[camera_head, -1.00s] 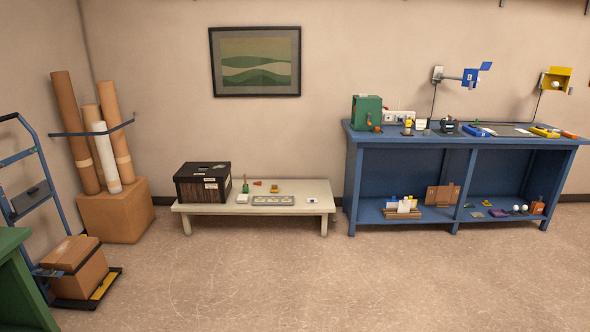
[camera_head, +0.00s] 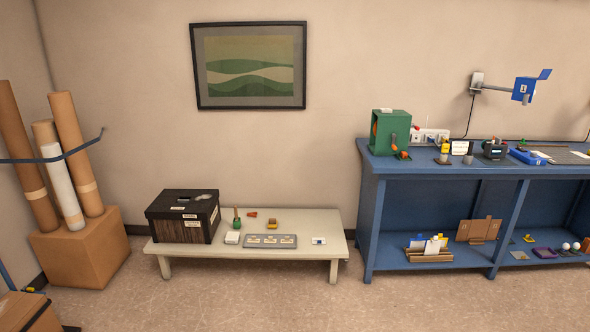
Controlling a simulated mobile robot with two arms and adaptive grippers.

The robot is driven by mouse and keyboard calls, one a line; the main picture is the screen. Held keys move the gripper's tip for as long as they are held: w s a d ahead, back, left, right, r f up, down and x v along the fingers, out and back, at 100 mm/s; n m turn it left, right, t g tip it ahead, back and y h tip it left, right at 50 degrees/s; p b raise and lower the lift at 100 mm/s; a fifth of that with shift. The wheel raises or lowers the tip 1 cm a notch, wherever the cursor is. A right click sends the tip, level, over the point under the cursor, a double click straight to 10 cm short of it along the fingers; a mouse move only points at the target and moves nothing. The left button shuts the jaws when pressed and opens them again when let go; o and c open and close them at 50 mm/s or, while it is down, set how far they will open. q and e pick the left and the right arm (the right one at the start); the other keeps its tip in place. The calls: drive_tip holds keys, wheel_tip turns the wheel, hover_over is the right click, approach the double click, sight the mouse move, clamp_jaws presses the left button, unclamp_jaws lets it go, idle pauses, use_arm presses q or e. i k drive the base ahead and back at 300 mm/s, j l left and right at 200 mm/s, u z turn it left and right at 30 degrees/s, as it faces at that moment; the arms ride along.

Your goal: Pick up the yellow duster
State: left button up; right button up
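A small yellow item (camera_head: 272,223) with a brownish top lies on the low pale table (camera_head: 318,232), behind the grey tray; it may be the yellow duster, but it is too small to be sure. Another small yellow item (camera_head: 529,239) lies on the lower shelf of the blue workbench (camera_head: 372,225). Neither of my grippers is in view, and nothing is seen touching these items.
The low table also holds a black box (camera_head: 182,215), a green-based item (camera_head: 237,222), a white block (camera_head: 232,238), a grey tray (camera_head: 270,241) and a small white item (camera_head: 319,241). Cartons and tubes (camera_head: 66,190) stand at left. The floor (camera_head: 220,300) in front is clear.

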sight(272, 222)
drive_tip(key=i, duration=1.7)
